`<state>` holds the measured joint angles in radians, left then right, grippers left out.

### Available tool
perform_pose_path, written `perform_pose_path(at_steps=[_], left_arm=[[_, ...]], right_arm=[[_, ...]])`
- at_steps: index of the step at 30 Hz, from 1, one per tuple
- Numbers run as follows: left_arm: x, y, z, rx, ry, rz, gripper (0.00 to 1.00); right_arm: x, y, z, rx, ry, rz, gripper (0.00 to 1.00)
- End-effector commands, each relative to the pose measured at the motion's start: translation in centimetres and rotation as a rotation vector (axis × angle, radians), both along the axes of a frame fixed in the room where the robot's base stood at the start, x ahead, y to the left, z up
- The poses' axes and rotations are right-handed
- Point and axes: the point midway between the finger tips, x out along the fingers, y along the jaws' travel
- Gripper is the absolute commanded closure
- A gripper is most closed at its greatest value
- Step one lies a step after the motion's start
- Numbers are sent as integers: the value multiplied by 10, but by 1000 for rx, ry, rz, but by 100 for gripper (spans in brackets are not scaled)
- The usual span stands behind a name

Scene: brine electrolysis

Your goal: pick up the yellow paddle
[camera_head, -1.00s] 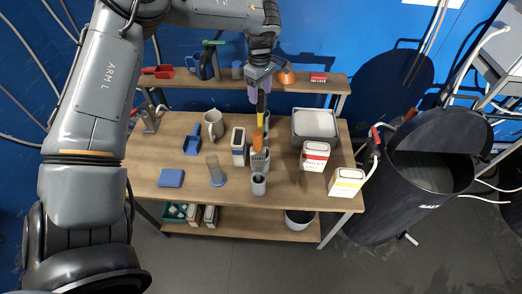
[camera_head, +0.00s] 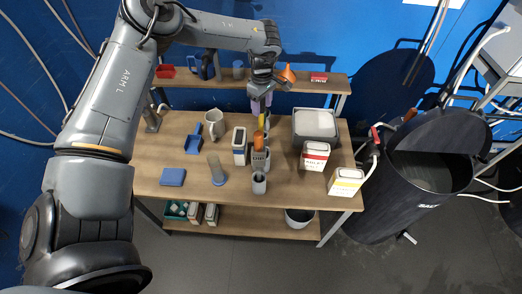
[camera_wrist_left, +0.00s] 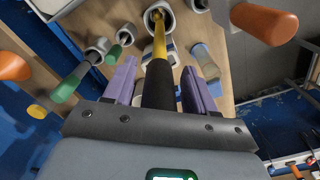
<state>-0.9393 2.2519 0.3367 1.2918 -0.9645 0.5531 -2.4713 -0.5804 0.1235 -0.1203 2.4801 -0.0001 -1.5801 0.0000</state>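The yellow paddle (camera_head: 262,122) stands upright in a grey holder on the bench, with its black end uppermost. In the left wrist view the yellow shaft (camera_wrist_left: 159,40) runs away from me down to a round holder. My left gripper (camera_head: 262,103) is above the holder, pointing down. In the left wrist view its two purple fingers (camera_wrist_left: 159,90) stand apart on either side of the black end, with a narrow gap showing beside it. The paddle's lower end is hidden in the holder. My right gripper is not in view.
An orange-handled tool (camera_head: 259,142) stands close by. A blue scoop (camera_head: 194,140), a beige mug (camera_head: 214,123), a white-filled tray (camera_head: 316,124) and cartons, one red-labelled (camera_head: 315,155), surround the holders. A shelf (camera_head: 225,84) runs behind.

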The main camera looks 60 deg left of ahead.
Motion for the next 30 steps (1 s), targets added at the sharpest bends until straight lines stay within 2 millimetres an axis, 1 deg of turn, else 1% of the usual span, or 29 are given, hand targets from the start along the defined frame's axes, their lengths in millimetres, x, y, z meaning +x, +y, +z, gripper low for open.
perform_pose_path(at_steps=[1, 2, 10, 11, 25, 30], left_arm=[[0, 0, 0, 0, 0, 0, 53], [0, 0, 0, 0, 0, 0, 57], [0, 0, 0, 0, 0, 0, 99], [0, 0, 0, 0, 0, 0, 100], [0, 0, 2, 0, -1, 0, 100], [0, 1, 7, 0, -1, 1, 100]], right_arm=[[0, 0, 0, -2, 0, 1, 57], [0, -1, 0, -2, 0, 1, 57], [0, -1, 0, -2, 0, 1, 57], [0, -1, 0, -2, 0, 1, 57], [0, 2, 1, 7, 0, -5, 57], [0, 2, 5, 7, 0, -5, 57]])
